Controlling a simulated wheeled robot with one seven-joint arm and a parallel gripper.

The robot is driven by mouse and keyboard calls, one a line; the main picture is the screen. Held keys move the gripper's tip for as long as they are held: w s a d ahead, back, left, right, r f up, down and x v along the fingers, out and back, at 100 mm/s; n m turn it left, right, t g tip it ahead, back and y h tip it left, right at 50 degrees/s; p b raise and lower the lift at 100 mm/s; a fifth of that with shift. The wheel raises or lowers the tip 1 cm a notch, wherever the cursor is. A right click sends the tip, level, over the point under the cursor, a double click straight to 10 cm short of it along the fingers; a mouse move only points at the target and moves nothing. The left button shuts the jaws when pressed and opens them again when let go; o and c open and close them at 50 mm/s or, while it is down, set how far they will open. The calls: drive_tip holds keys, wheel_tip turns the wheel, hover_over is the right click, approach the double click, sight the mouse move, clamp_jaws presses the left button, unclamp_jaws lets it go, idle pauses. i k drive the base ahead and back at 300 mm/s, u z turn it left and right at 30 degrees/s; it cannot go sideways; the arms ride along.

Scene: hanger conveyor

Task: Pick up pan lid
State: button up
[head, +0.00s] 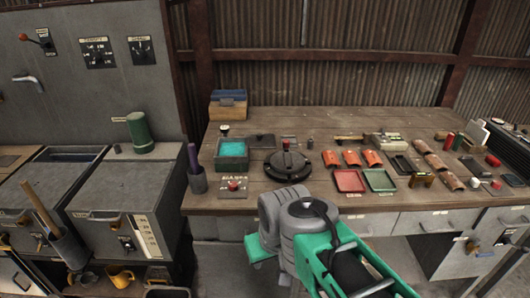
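The pan lid (287,166) looks like a dark, round, shallow dome with a raised knob in its middle. It lies on the wooden workbench, left of centre. A small red-topped item shows right at its back edge; I cannot tell whether it touches the lid. My grey and green arm reaches up from the bottom of the head view, just in front of the bench edge below the lid. I cannot make out my gripper's fingers in this view.
The workbench (232,201) is crowded. Left of the lid are a teal-filled tray (233,148) and a red-button panel (233,187). Right are orange curved pieces (351,158), a red tray (349,181) and a green tray (380,180). A purple-handled tool in a dark cup (198,183) stands at the left edge.

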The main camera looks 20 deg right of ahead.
sight(257, 141)
drive_tip(key=u, duration=0.15)
drive_tip(key=i, duration=1.15)
drive_tip(key=z, duration=0.75)
